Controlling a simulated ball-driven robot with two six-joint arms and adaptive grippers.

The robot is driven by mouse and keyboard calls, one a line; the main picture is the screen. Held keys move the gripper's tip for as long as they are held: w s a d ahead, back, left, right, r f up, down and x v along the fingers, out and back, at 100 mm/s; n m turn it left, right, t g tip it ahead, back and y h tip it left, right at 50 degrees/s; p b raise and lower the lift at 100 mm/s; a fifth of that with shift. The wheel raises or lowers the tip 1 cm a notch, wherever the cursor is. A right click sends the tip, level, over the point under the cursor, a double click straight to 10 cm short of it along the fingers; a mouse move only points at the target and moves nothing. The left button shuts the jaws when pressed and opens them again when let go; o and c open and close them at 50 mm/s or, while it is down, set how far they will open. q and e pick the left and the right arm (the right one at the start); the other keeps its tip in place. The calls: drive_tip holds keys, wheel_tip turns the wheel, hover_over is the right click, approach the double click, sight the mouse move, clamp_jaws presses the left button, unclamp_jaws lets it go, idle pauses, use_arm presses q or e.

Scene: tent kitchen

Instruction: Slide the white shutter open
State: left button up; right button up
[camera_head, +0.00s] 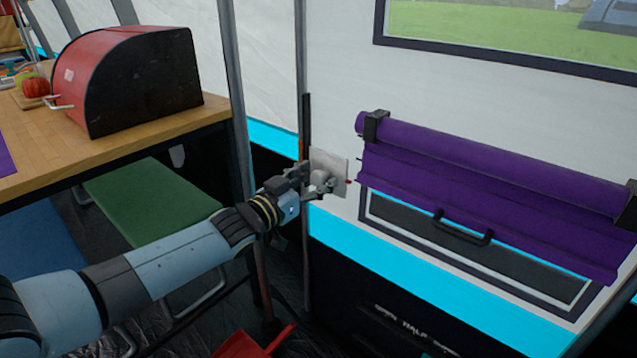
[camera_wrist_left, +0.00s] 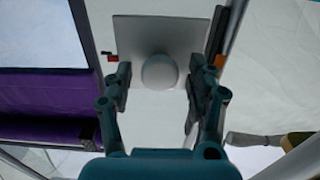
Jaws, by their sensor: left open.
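The white shutter is a small pale square plate (camera_head: 338,168) on the tent wall, left of the purple roll. A rounded white knob (camera_wrist_left: 159,72) stands out from the plate, which also shows in the left wrist view (camera_wrist_left: 140,32). My left gripper (camera_head: 318,186) is at the plate, partly covering it in the head view. Its fingers are open, one on each side of the knob in the left wrist view. I cannot tell whether they touch it. My right gripper is not in view.
A purple roller blind (camera_head: 490,165) with a black handle (camera_head: 462,230) hangs right of the plate. A thin grey tent pole (camera_head: 301,80) runs just left of it. A wooden counter (camera_head: 150,130) with a red and black bread box (camera_head: 130,80) stands left.

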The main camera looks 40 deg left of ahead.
use_arm(q)
drive_tip(key=shift+w, duration=0.55)
clamp_jaws()
